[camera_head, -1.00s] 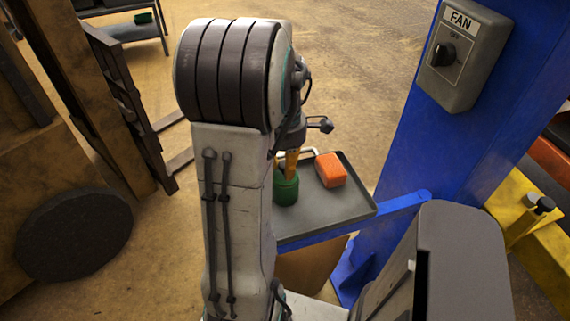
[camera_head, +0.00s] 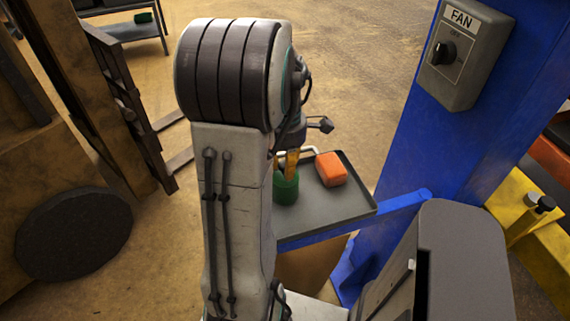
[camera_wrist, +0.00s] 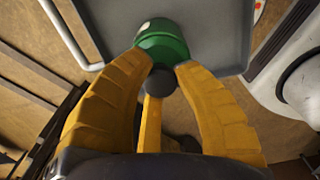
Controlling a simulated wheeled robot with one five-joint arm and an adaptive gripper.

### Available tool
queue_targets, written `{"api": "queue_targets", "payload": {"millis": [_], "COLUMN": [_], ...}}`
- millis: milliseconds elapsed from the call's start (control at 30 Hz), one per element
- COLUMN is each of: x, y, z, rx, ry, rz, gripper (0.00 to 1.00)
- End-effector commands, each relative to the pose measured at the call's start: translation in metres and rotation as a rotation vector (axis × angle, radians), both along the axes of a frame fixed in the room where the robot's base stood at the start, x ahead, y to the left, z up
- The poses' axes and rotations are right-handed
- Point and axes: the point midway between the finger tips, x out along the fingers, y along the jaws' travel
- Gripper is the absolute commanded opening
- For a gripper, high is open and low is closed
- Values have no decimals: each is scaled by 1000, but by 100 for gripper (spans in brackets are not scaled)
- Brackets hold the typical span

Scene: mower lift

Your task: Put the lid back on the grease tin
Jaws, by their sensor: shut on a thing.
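The green grease tin (camera_head: 286,190) stands on the grey tray, at its left side in the head view. My gripper (camera_head: 291,168) reaches down to the top of the tin with its yellow fingers. In the wrist view my gripper (camera_wrist: 168,66) has its fingertips close together at a green round piece (camera_wrist: 160,42), which I take to be the lid; a pale mark shows on its left. A dark rounded part sits between the fingertips, and I cannot tell what it is. The seam between lid and tin is not visible, so I cannot tell whether they touch.
The grey tray (camera_head: 335,203) has a wire handle at its far left edge. An orange block (camera_head: 331,169) lies on it, right of the tin. A blue post (camera_head: 440,150) with a fan switch box (camera_head: 465,55) rises to the right. The tray's front right area is bare.

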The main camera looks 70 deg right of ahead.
Motion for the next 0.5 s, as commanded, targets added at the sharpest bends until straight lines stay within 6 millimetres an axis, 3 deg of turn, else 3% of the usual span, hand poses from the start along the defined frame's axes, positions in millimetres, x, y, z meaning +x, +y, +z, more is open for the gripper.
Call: {"api": "queue_targets", "payload": {"millis": [233, 267, 500], "x": [0, 0, 0], "y": [0, 0, 0], "z": [0, 0, 0], "rx": [0, 0, 0], "ry": [0, 0, 0], "rz": [0, 0, 0], "gripper": [1, 31, 52]}}
